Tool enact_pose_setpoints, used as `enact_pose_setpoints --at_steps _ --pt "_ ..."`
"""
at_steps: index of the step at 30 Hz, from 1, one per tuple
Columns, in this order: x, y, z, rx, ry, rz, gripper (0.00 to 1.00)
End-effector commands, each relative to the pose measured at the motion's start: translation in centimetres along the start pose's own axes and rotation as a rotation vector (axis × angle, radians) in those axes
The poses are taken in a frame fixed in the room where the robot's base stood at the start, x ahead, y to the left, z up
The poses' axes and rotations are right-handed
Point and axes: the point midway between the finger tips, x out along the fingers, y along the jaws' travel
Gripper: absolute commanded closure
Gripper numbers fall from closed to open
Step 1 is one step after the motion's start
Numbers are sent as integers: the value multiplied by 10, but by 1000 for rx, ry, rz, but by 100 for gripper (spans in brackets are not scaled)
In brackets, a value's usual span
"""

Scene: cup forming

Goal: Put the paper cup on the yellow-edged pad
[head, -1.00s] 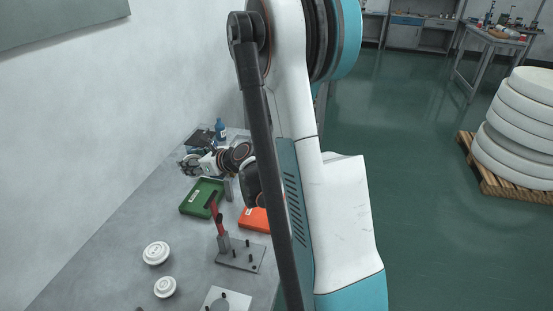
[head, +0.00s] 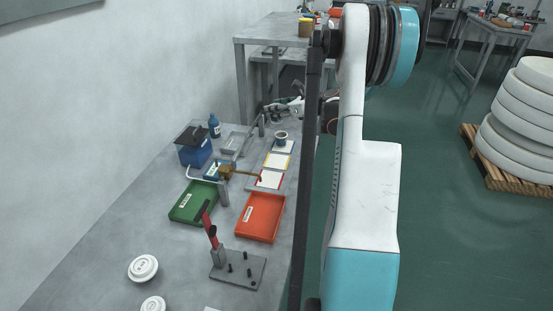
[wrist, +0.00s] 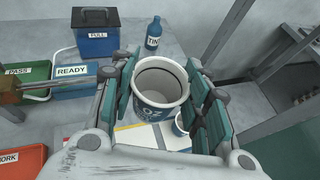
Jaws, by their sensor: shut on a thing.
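My gripper (wrist: 164,95) is shut on a pale paper cup (wrist: 158,80) with a dark blue printed band; its open mouth faces the wrist camera. In the head view my gripper (head: 287,106) is at the back of the bench, above a row of pads; the held cup is hard to make out there. The yellow-edged pad (head: 276,161) lies between the red-edged pad (head: 268,180) and the blue-edged pad. A second, smaller-looking cup (head: 281,137) stands at the blue-edged pad; it shows below the held cup in the wrist view (wrist: 181,126), partly hidden.
A brass-coloured arm-like fixture (head: 240,174) reaches towards the red-edged pad. A blue bin (head: 194,151), a blue bottle (head: 214,126), a green tray (head: 193,203) and an orange tray (head: 260,217) stand around. A grey shelf table (head: 272,38) rises behind.

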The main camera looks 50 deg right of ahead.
Motion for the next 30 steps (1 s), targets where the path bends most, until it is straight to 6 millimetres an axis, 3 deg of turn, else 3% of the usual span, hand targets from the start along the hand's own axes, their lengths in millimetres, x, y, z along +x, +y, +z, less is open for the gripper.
enact_pose_setpoints --at_steps 18,30 --pt "54 1 -128 0 0 0 69" --pt "67 1 -160 0 0 0 69"
